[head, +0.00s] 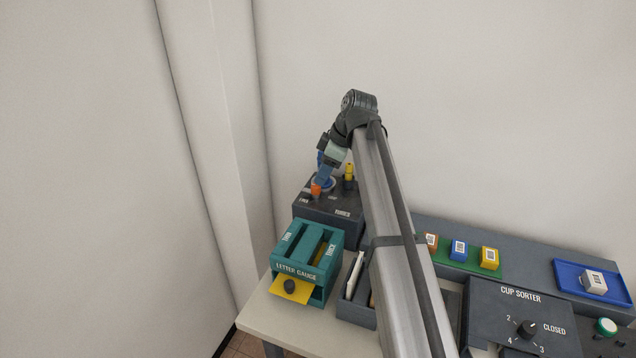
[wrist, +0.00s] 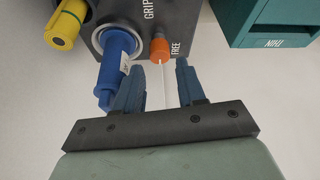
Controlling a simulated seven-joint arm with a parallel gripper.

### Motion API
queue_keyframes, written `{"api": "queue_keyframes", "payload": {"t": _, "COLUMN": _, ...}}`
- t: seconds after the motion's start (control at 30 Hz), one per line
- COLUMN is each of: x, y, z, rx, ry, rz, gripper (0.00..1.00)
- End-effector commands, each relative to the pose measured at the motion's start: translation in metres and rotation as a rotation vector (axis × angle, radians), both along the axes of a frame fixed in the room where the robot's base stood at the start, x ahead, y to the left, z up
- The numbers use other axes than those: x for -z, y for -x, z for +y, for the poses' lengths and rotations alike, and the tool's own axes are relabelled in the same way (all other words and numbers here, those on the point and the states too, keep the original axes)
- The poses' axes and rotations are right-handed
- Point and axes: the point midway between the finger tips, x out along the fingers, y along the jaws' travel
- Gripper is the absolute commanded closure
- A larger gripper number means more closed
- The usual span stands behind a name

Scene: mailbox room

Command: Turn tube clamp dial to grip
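The orange dial (wrist: 160,48) is on a dark box (head: 326,208), between the labels GRIP and FREE, in the wrist view. In the head view the dial (head: 316,189) is just below my gripper (head: 323,178). In the wrist view my gripper (wrist: 161,70) is open, with the dial in line with the gap between its blue fingertips. I cannot tell whether they touch it. A thin white strip (wrist: 166,86) extends from the dial toward the palm. A blue tube (wrist: 116,55) stands in a pale ring beside the dial, close to the left finger.
A yellow tube (wrist: 62,24) stands on the same box, also seen in the head view (head: 349,171). A teal letter gauge (head: 307,257) is in front of the box. The cup sorter (head: 520,318) and blue tray (head: 566,270) are at right. A wall stands behind.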

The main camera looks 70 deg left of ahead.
Motion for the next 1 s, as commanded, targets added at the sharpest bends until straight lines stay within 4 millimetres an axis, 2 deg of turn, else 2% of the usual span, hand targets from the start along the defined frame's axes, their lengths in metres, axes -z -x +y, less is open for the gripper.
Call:
{"api": "queue_keyframes", "payload": {"t": 0.1, "x": 0.018, "y": 0.005, "z": 0.004, "rx": 0.001, "ry": 0.002, "rz": 0.0, "gripper": 0.6}}
{"api": "queue_keyframes", "payload": {"t": 0.3, "x": 0.036, "y": 0.011, "z": 0.009, "rx": 0.001, "ry": 0.001, "rz": -0.001, "gripper": 0.6}}
{"api": "queue_keyframes", "payload": {"t": 0.73, "x": 0.042, "y": 0.013, "z": 0.011, "rx": 0.001, "ry": 0.0, "rz": 0.0, "gripper": 0.6}}
{"api": "queue_keyframes", "payload": {"t": 0.77, "x": 0.042, "y": 0.013, "z": 0.011, "rx": 0.001, "ry": 0.0, "rz": 0.0, "gripper": 0.61}}
{"api": "queue_keyframes", "payload": {"t": 1.0, "x": 0.042, "y": 0.013, "z": 0.011, "rx": 0.001, "ry": 0.0, "rz": 0.0, "gripper": 0.84}}
